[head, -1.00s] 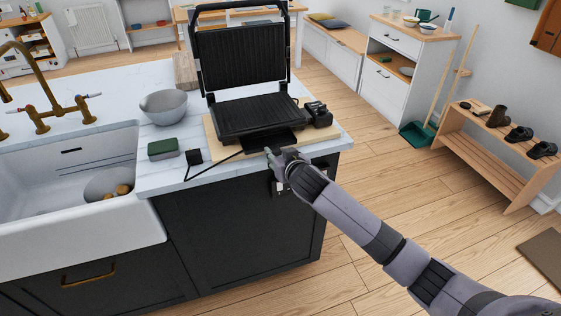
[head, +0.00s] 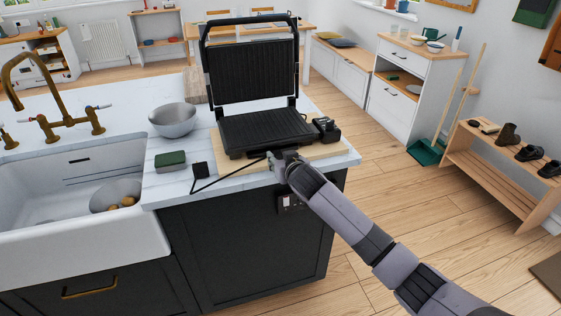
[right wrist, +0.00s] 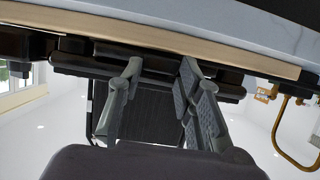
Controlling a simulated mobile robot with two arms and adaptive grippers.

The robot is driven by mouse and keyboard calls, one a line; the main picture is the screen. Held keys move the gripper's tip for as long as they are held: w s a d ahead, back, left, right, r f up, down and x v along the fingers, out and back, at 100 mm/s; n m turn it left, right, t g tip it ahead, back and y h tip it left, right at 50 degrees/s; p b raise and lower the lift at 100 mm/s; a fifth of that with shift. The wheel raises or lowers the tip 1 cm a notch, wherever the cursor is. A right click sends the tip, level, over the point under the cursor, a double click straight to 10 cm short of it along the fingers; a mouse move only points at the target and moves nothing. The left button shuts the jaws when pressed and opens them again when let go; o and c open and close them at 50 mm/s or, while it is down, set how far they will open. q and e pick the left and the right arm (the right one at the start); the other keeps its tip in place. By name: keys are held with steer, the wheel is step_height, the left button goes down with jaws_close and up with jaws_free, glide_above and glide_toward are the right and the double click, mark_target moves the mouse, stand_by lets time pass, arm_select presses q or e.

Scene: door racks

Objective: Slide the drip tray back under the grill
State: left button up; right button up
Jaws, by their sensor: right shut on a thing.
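The black contact grill (head: 265,130) stands on a wooden board at the counter's corner, its ribbed lid (head: 250,72) raised upright. My right gripper (head: 280,156) is at the grill's front edge, shut on the dark drip tray. In the head view the tray is mostly hidden under the grill and behind my gripper. The right wrist view is upside down; there my gripper's fingers (right wrist: 161,66) stand either side of part of the tray's dark front (right wrist: 155,76), close to the grill body. My left gripper is not in view.
The wooden board (head: 232,167) lies under the grill. A black cable and plug (head: 200,170), a green-topped sponge (head: 171,160) and a grey bowl (head: 173,119) are to the left. The sink (head: 75,190) is further left. A small black object (head: 327,129) stands right of the grill.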

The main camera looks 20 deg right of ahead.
steer(key=o, duration=1.2)
steer(key=v, duration=1.2)
steer(key=shift+a, duration=0.1)
